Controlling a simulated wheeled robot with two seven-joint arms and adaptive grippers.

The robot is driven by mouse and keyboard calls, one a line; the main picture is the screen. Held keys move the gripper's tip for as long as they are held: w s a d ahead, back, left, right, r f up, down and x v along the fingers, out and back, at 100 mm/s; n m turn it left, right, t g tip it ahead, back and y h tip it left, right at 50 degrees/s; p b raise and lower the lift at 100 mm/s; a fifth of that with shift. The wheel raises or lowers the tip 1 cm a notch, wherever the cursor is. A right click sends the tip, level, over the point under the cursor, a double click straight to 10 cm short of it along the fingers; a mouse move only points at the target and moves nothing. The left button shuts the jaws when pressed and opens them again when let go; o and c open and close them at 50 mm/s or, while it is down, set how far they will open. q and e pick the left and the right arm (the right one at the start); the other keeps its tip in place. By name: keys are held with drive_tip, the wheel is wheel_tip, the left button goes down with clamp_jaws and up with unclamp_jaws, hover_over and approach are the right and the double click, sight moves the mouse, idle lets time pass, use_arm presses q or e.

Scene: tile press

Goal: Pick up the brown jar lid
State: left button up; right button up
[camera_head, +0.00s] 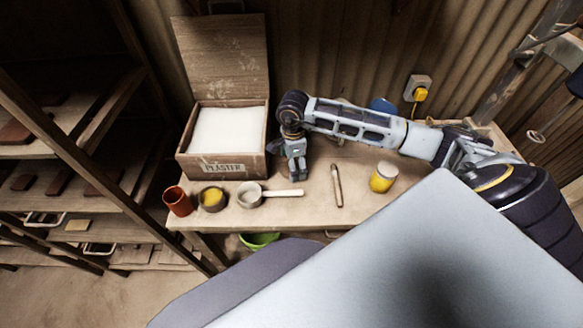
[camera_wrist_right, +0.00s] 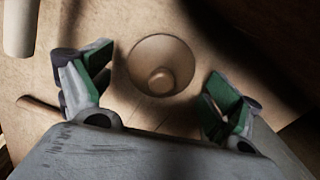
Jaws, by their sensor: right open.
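The brown jar lid (camera_wrist_right: 162,58) is a round brown piece with a small knob at its middle, seen from above in the right wrist view. It lies on the wooden table. My right gripper (camera_wrist_right: 158,82) is open, with one green-padded finger on each side of the lid and apart from it in the picture. I cannot tell how far above it the fingertips are. I cannot make out the lid in that view. My left gripper is not in view.
The plaster box (camera_head: 224,168) stands left of the gripper. Along the table front are a red-brown cup (camera_head: 178,201), a small bowl (camera_head: 213,199), a pan (camera_head: 250,195) with a pale handle, a wooden stick (camera_head: 337,186) and a yellow jar (camera_head: 383,178). Shelves stand at left.

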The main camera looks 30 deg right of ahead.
drive_tip(key=c, duration=1.1)
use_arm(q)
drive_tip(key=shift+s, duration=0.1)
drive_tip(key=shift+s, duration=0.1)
use_arm(e)
drive_tip(key=shift+r, duration=0.15)
drive_tip(key=shift+r, duration=0.55)
wheel_tip(320, 180, up, 8)
drive_tip(key=shift+f+b, duration=0.25)
drive_tip(key=shift+b, duration=0.15)
drive_tip(key=shift+r, duration=0.6)
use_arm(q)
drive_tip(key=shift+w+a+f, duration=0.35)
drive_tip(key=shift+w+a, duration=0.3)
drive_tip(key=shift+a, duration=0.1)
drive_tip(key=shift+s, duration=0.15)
